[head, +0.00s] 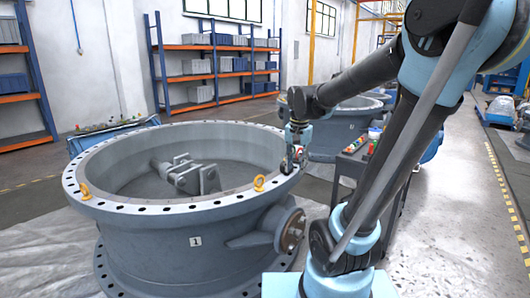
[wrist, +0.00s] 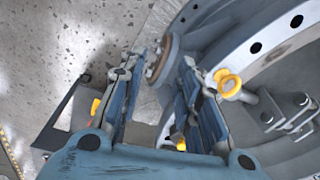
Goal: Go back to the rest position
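The large grey butterfly valve marked 1 (head: 160,245) stands on the floor in the head view, with a ring of bolt holes around its top rim. My gripper (head: 296,158) is small there, at the right part of the rim; whether it touches the rim cannot be told. In the wrist view my gripper (wrist: 158,68) has its two blue fingers spread apart. The round brown end of the valve's side stub (wrist: 164,58) shows between the fingers, farther away. No held object shows between them.
Yellow lifting eyes sit on the rim, one at the front right (head: 259,183) and one at the left (head: 84,190). A dark cart (head: 345,165) with coloured items stands right of the valve. Another valve (head: 340,125) stands behind. Shelves (head: 205,65) line the wall.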

